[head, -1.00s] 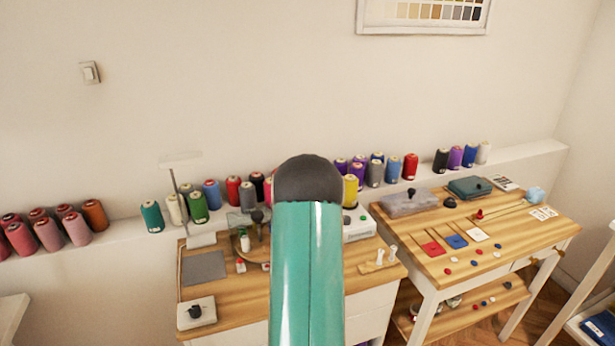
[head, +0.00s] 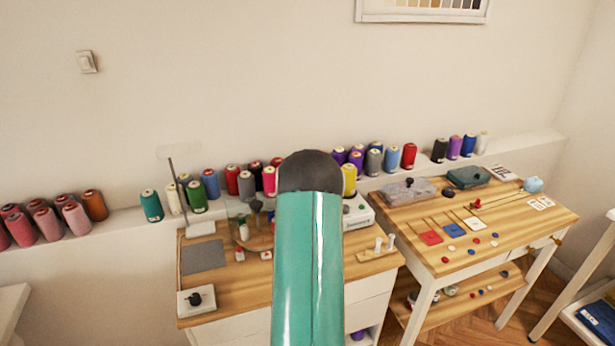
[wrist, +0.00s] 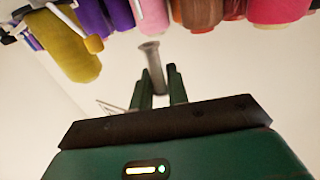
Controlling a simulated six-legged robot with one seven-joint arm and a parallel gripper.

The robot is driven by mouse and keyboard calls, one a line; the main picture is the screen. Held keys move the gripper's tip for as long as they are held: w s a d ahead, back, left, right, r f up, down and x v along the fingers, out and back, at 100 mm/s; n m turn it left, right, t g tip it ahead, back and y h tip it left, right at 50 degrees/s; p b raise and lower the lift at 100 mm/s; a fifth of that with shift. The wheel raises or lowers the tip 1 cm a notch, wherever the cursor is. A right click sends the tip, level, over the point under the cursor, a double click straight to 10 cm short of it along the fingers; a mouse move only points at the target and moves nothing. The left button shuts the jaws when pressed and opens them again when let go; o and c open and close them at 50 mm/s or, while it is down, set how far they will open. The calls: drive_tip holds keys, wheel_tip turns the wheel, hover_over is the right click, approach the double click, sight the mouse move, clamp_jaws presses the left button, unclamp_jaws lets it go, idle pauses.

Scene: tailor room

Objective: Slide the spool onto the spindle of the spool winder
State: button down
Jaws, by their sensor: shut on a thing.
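My gripper (wrist: 158,88) shows in the wrist view with its two dark fingers shut on a small grey-white spool (wrist: 150,58). The spool's flanged end sticks out beyond the fingertips, towards the thread cones. A white machine (head: 357,213), possibly the spool winder, stands at the back of the left table in the head view, partly hidden by my arm. I cannot make out its spindle. In the wrist view a yellow knob on a pale rod (wrist: 93,44) shows at upper left; I cannot tell what it belongs to. My gripper is hidden in the head view.
Thread cones line the wall ledge (head: 110,235). The left table (head: 225,285) carries a grey mat (head: 203,257), a white block with a black knob (head: 196,300) and a wooden stand with two pale pegs or spools (head: 377,252). A second table (head: 475,215) holds coloured squares and buttons.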

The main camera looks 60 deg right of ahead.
drive_tip(key=shift+f, duration=1.75)
drive_tip(key=shift+f, duration=0.3)
drive_tip(key=shift+s+a+f, duration=0.1)
drive_tip(key=shift+a+f, duration=0.05)
drive_tip(key=shift+f, duration=0.6)
drive_tip(key=c, duration=1.3)
unclamp_jaws()
drive_tip(key=shift+f, duration=0.1)
drive_tip(key=shift+a+f, duration=0.1)
drive_tip(key=shift+a, duration=0.1)
drive_tip(key=v, duration=0.4)
drive_tip(key=r+v, duration=0.1)
drive_tip(key=v, duration=0.8)
drive_tip(key=shift+r, duration=0.4)
